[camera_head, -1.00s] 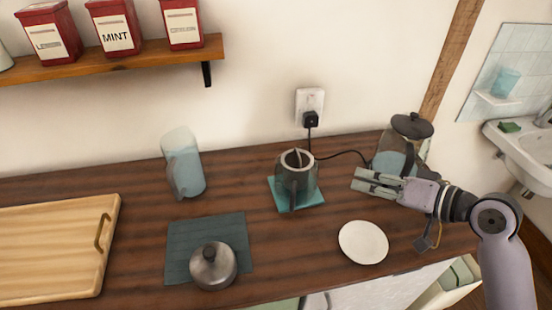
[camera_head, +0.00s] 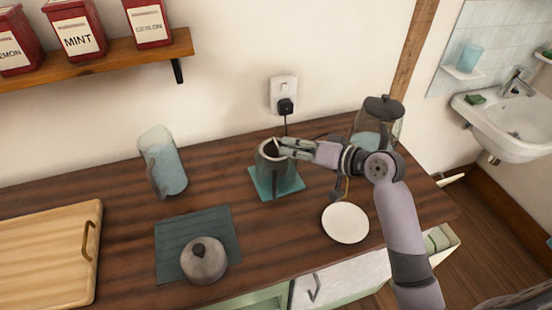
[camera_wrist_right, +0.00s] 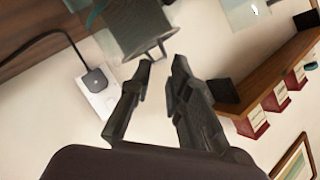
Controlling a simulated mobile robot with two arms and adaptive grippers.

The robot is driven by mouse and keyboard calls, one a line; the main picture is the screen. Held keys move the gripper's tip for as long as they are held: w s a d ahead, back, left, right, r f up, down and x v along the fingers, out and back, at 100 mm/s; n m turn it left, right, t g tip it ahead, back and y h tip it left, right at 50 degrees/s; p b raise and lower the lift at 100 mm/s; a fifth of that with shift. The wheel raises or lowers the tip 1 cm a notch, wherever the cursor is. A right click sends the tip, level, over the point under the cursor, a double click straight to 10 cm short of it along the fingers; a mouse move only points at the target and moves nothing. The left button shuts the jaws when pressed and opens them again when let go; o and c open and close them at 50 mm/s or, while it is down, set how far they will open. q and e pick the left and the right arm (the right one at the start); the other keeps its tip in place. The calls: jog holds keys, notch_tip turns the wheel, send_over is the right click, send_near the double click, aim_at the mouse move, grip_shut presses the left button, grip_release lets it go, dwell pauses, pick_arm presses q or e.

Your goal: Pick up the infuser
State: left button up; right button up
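A dark grey pot (camera_head: 272,165) stands on a teal coaster (camera_head: 292,188), its top open. A thin light piece shows at its mouth and may be the infuser; its body is hidden. My right gripper (camera_head: 288,148) is at the pot's rim, reaching in from the right. In the right wrist view my right gripper (camera_wrist_right: 160,72) has its two fingers apart, with a grey cylinder (camera_wrist_right: 135,25) and a thin metal loop (camera_wrist_right: 148,54) just beyond the tips. Nothing is clearly held. My left gripper is not in view.
A grey knobbed lid (camera_head: 204,260) lies on a dark teal cloth (camera_head: 180,235). A plugged cord runs behind the pot.

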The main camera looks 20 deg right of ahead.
aim_at(280, 145)
jog(key=p+x, duration=0.1)
jog(key=x, duration=0.3)
jog(key=shift+w+a, duration=0.1)
jog(key=shift+w, duration=0.25)
jog(key=shift+f, duration=0.1)
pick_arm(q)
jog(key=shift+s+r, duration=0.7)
pick_arm(e)
jog(key=shift+c, duration=0.4)
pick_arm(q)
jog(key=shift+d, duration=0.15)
pick_arm(e)
grip_shut()
